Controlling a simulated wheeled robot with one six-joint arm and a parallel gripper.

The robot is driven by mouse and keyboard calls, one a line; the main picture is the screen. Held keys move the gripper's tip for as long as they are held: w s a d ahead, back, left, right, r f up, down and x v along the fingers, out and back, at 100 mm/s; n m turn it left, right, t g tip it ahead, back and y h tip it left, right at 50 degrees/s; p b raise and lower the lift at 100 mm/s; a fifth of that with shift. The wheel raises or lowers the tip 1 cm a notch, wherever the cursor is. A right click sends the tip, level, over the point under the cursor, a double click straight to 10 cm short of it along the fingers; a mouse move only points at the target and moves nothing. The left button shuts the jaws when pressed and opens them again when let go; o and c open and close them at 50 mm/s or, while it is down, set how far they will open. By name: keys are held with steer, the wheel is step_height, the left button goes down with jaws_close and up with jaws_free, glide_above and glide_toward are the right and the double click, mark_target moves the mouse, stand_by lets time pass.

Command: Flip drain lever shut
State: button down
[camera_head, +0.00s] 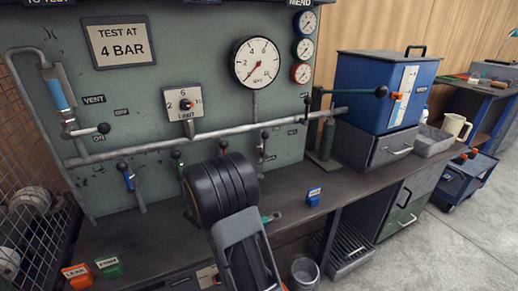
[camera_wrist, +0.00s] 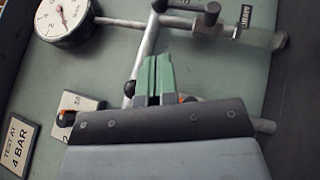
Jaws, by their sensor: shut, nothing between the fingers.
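The DRAIN label (camera_wrist: 241,22) shows at the upper right of the wrist view. Next to it, a bar with a black knob (camera_wrist: 212,10) and a pale cylinder with a dark end (camera_wrist: 280,41) stand by the pipe junction. In the head view, a small black-knobbed lever (camera_head: 265,136) is below the main pipe, right of my wrist; I cannot read its label. My gripper's green fingers (camera_wrist: 153,62) are shut and empty in front of the panel, apart from the drain fittings in the picture. In the head view my black wrist hides the fingers.
The main pipe (camera_head: 225,132) crosses the panel, with the pressure gauge (camera_head: 257,63) above it. Other levers hang nearby, including a blue one (camera_head: 128,177). A blue box (camera_head: 380,90) stands at right.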

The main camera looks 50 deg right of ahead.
steer(key=b+x, duration=0.1)
steer(key=x, duration=1.3)
steer(key=shift+r, duration=0.15)
stand_by(0.4)
